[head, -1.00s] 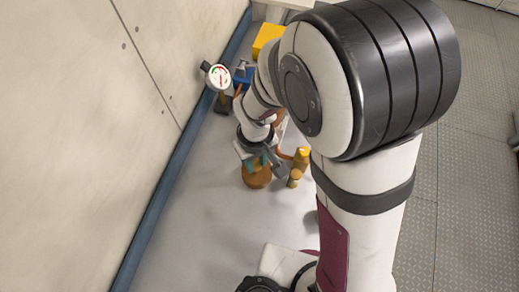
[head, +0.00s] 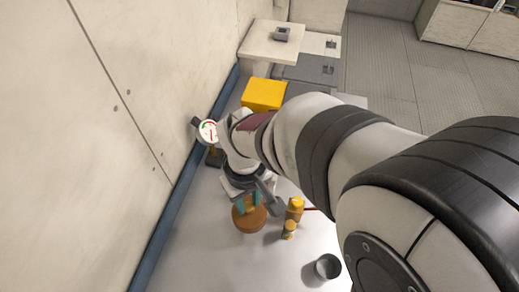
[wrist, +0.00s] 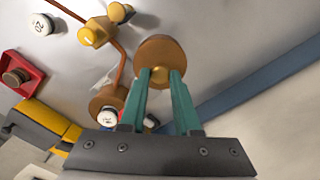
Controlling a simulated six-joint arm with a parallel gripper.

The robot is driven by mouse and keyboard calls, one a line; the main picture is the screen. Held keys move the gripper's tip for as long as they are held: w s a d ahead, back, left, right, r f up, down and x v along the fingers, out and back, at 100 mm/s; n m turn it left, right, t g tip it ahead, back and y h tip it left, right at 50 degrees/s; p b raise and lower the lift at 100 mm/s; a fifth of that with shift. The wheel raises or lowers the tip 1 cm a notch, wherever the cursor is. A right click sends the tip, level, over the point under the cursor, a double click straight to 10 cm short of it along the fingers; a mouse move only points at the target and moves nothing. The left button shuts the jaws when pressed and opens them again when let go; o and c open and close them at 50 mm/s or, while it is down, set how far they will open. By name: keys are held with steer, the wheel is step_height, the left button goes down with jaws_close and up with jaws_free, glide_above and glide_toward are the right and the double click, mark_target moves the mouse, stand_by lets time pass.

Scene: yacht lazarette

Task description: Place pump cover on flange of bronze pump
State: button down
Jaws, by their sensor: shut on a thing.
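My gripper (wrist: 159,78) has teal fingers shut on the pump cover (wrist: 163,48), a round bronze disc with a knob between the fingertips. In the head view the cover (head: 247,219) hangs below my gripper (head: 250,201), seemingly above the pale floor. In the wrist view a bronze round body (wrist: 105,97), likely the bronze pump, lies to the left of the fingers, partly hidden by the left finger and a white gauge. Its flange cannot be made out. In the head view my arm hides the pump.
A brass valve (head: 293,212) stands right of the cover, with a copper pipe (wrist: 117,62) beside it. A gauge (head: 208,131) is near the left wall. A yellow box (head: 264,94) stands behind.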

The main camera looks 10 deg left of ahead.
steer(key=w+d+r+m, duration=0.7)
steer(key=w+d+r, duration=0.65)
steer(key=d, duration=0.25)
steer(key=w+a+f+n, duration=0.1)
steer(key=a+f+n, duration=0.1)
steer(key=a+f, duration=0.2)
steer(key=w+a+f+n, duration=0.2)
steer(key=a+f, duration=0.3)
steer(key=a, duration=0.3)
steer(key=w+a+f+n, duration=0.1)
steer(key=a+f+n, duration=0.2)
steer(key=a+f, duration=0.2)
steer(key=shift+w+a+f, duration=0.1)
steer(key=shift+w+a, duration=0.15)
steer(key=shift+a, duration=0.7)
steer(key=shift+f, duration=0.15)
steer(key=c, duration=0.6)
jaws_free()
